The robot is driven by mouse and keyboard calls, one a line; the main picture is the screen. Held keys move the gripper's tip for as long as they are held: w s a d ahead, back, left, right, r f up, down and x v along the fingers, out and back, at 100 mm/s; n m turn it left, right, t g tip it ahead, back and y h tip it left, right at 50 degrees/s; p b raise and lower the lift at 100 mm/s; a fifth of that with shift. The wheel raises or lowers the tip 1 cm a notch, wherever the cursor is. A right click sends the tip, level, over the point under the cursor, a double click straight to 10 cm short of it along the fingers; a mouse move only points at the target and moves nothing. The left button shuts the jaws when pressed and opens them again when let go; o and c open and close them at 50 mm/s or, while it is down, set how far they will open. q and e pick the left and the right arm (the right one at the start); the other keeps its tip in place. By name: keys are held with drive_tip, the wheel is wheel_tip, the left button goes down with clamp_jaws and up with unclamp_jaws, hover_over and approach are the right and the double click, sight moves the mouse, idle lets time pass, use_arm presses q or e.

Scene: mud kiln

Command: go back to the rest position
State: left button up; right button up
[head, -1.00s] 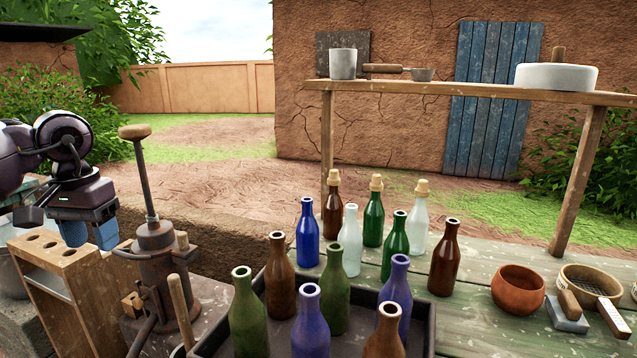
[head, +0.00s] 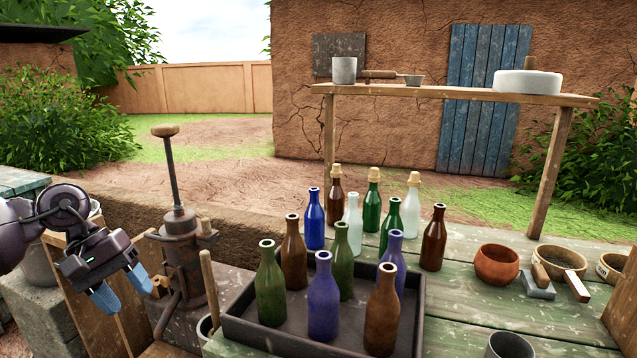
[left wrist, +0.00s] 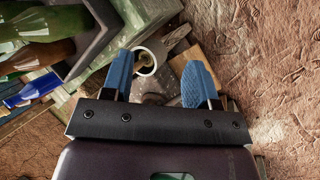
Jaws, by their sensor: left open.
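My left gripper (head: 122,290) is at the lower left of the head view, in front of a wooden rack (head: 105,325) and left of a rusty metal press with a long wooden-knobbed lever (head: 182,255). Its blue fingers point down and stand apart with nothing between them. In the left wrist view, the open fingers (left wrist: 158,85) show above the ground, with a pale cup-like container (left wrist: 146,62) beyond them. My right gripper is in neither view.
A dark tray (head: 408,338) holds several bottles on the green table (head: 465,310). More bottles, some corked, stand behind it. A clay bowl (head: 497,264) and a sieve (head: 560,262) sit at the right. A raised shelf (head: 450,94) spans the back.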

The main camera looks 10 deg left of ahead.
use_arm(q)
drive_tip(key=s+d+f+n+t+h+p, duration=0.25)
drive_tip(key=d+n+t+h, duration=0.2)
drive_tip(key=n, duration=0.65)
drive_tip(key=s+d+f+n+t+h+p, duration=0.1)
drive_tip(key=s+d+f+n+t+h, duration=0.35)
drive_tip(key=n, duration=0.75)
drive_tip(key=s+d+f+m+y+p, duration=0.2)
drive_tip(key=s+f+m+y, duration=0.5)
drive_tip(key=m, duration=0.8)
drive_tip(key=s+d+f+m+t+y+p, duration=0.1)
drive_tip(key=s+d+f+m+y+p, duration=0.2)
drive_tip(key=s+f+m+y, duration=0.4)
wheel_tip(320, 180, down, 2)
drive_tip(key=s+d+m, duration=0.1)
drive_tip(key=s+m, duration=0.1)
drive_tip(key=m, duration=0.6)
drive_tip(key=shift+s+f+m+t+y, duration=0.15)
drive_tip(key=shift+s+m+t+y, duration=0.15)
drive_tip(key=shift+m, duration=0.1)
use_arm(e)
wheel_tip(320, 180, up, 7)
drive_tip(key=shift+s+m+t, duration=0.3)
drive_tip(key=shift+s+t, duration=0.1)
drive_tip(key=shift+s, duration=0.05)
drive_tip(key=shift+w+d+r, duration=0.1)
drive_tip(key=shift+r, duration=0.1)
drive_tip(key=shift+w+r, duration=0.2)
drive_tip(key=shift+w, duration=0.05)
